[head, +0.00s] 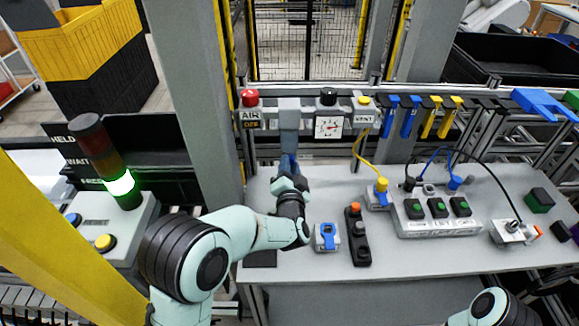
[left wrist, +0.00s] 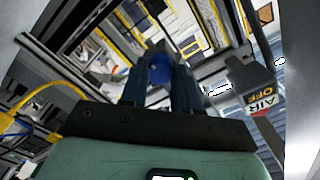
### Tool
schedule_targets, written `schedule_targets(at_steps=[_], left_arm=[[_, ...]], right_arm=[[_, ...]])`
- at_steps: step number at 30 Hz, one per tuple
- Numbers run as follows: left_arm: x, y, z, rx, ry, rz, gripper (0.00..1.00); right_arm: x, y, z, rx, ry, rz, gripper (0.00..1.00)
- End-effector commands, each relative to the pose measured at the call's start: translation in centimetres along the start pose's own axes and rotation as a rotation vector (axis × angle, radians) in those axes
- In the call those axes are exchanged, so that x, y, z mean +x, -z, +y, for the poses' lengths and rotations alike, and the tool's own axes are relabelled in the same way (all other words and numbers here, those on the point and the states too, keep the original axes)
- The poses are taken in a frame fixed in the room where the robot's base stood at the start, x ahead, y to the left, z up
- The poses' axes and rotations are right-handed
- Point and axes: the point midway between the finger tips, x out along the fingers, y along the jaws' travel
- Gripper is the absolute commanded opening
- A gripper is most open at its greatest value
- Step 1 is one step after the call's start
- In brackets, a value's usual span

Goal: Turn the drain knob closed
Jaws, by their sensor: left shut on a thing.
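The drain knob (left wrist: 159,70) is a small round blue knob, seen in the left wrist view between the two dark fingers of my left gripper (left wrist: 160,80). In the head view my left gripper (head: 288,165) reaches up from below to the underside of the grey filter body (head: 289,115). It is shut on the knob there, and the fingers largely hide the knob in that view. I cannot tell the knob's turn angle. My right gripper is out of view; only part of my right arm shows at the bottom right.
Beside the filter are a red AIR OFF knob (head: 250,97), a pressure gauge (head: 328,127) with a black knob and a yellow button (head: 364,101). Below, the grey bench (head: 400,260) carries a blue-handled valve (head: 327,237), a button box (head: 357,235) and a switch strip (head: 438,222). Its front is clear.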

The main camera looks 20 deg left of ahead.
Motion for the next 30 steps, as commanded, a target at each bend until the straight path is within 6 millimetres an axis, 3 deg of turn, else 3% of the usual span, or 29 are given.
schedule_targets(at_steps=[8,9,11,22,26,30], left_arm=[[0.1,0.2,-0.3,0.000,0.007,0.006,0.00],[0.1,0.2,-0.3,0.000,0.007,0.006,0.41],[0.1,0.2,-0.2,0.000,0.006,0.005,0.56],[-0.5,0.0,0.0,-0.001,0.001,0.002,0.56],[-2.4,-0.1,0.1,-0.003,-0.001,0.002,0.56],[-5.5,-0.1,0.2,-0.003,-0.002,0.002,0.56]], right_arm=[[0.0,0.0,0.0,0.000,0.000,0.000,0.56],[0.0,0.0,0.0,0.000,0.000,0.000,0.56],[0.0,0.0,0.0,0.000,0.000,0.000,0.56],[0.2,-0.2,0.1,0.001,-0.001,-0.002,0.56],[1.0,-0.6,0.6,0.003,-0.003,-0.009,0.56],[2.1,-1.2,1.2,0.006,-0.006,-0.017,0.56]])
